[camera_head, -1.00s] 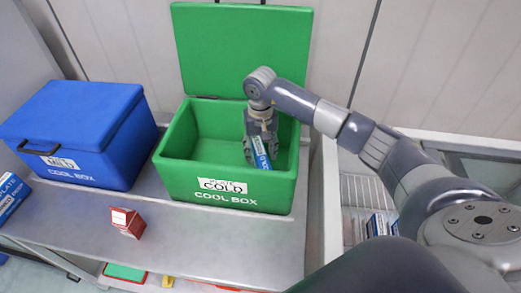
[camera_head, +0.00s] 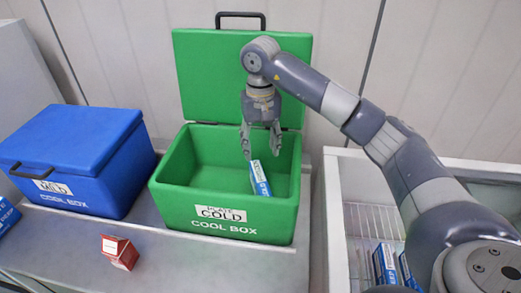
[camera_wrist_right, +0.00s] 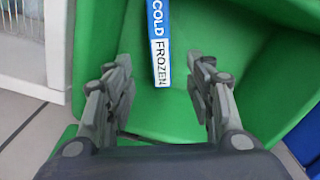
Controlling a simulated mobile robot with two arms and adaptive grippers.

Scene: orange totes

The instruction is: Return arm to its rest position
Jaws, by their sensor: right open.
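My right gripper (camera_head: 260,148) is open and empty above the green cool box (camera_head: 170,200), whose lid (camera_head: 190,75) stands open behind it. A white and blue box (camera_head: 260,178) leans inside the cool box near its right wall, below and apart from the fingertips. In the right wrist view the open fingers (camera_wrist_right: 163,105) spread over the green interior, and the box labelled COLD FROZEN (camera_wrist_right: 160,50) lies beyond them. My right arm reaches in from the right side of the head view. My left gripper is not in view.
A closed blue cool box (camera_head: 75,150) stands at the left on the grey table (camera_head: 190,260). A small red and white box (camera_head: 119,252) lies in front. At the right, an open white freezer (camera_head: 335,215) holds a wire basket and several blue and white boxes (camera_head: 385,265).

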